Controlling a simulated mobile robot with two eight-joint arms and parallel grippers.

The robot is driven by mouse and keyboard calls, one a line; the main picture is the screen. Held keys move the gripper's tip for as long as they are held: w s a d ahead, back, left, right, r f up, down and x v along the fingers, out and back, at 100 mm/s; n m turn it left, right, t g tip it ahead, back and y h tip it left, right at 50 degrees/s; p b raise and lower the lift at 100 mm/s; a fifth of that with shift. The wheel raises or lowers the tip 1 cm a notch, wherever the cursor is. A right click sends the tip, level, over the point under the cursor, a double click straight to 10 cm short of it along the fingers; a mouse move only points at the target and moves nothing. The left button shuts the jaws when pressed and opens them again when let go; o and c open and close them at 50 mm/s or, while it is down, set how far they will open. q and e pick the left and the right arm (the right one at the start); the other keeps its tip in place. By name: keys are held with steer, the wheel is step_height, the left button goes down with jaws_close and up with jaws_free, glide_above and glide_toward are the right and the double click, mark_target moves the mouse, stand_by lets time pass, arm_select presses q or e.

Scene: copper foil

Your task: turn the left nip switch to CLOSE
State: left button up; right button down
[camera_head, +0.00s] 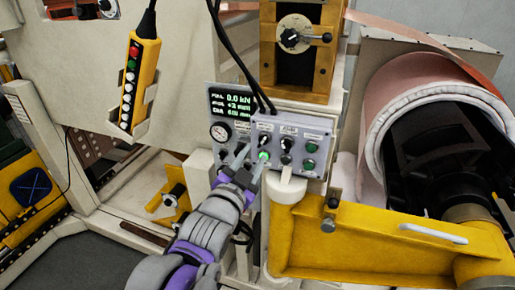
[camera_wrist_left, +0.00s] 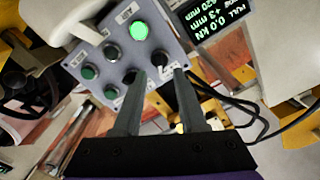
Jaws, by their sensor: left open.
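The left nip switch is a black knob (camera_head: 264,141) at the upper left of the grey control box (camera_head: 313,128), above a lit green button (camera_head: 264,156). In the left wrist view the same knob (camera_wrist_left: 160,57) shows just beyond and between my fingertips. My left gripper (camera_head: 251,157) is open and empty at the box's left side. In the left wrist view its two dark fingers (camera_wrist_left: 158,73) stand apart, one toward each side of the knob. Whether they touch it I cannot tell. The switch's labels are too small to read.
A second black knob (camera_head: 288,142) and green buttons (camera_head: 310,148) sit to the right on the box. A display (camera_head: 237,100) and a round gauge (camera_head: 220,132) are at its left. Black cables hang over its top.

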mark_target(261, 144)
arm_select(q)
steer(key=shift+x, duration=2)
jaws_close()
